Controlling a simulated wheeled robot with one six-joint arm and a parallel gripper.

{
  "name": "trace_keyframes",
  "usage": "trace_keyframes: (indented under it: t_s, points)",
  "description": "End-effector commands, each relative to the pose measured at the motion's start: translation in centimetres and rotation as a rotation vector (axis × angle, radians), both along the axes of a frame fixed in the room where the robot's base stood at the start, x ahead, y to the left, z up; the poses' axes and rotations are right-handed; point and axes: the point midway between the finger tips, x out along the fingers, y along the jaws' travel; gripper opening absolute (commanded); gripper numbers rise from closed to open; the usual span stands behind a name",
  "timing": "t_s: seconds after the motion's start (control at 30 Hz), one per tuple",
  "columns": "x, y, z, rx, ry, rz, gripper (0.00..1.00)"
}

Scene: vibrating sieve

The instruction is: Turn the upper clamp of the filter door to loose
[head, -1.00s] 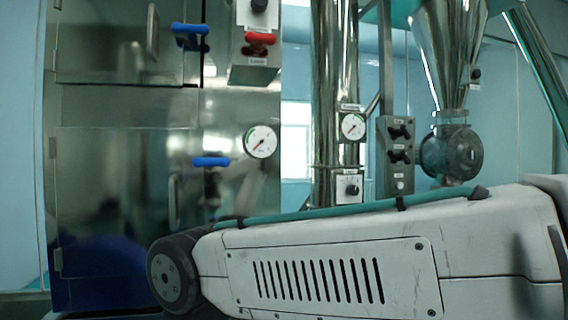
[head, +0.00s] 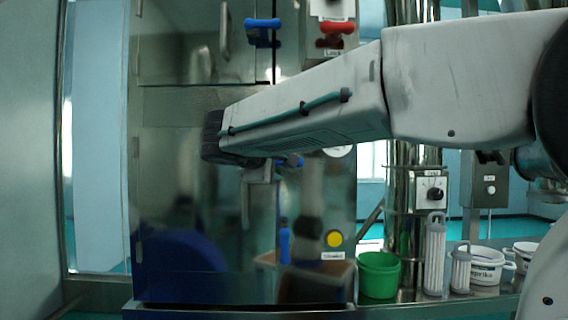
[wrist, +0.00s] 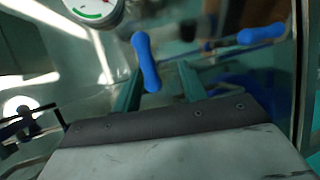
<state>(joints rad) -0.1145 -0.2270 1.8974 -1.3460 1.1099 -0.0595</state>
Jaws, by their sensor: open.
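Two blue clamp handles belong to the lower steel door (head: 190,215) in the head view. The upper blue handle (head: 292,162) shows only in part behind my arm; the lower blue handle (head: 284,245) hangs vertical. In the wrist view my gripper (wrist: 160,70) is open, with teal fingers apart. A blue handle (wrist: 146,62) appears between or just beyond the fingertips; contact cannot be told. A second blue handle (wrist: 262,33) is at upper right there. In the head view my gripper is mostly hidden by my arm.
A gauge (wrist: 95,8) is close to the nearer handle. In the head view, another blue handle (head: 262,32) and a red handle (head: 336,30) are above. A yellow button (head: 334,239), green bucket (head: 379,275) and white filters (head: 435,255) are at lower right.

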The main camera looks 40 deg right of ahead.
Motion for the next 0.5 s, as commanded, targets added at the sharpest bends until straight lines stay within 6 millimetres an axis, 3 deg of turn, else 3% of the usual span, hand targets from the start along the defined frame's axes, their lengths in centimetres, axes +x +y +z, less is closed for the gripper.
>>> trace_keyframes:
  t_s: [0.13,0.5]
  points:
    - [1.8,-0.3,1.6,-0.068,-0.013,0.018,0.42]
    - [4.7,-4.9,0.6,-0.07,-0.012,0.015,0.42]
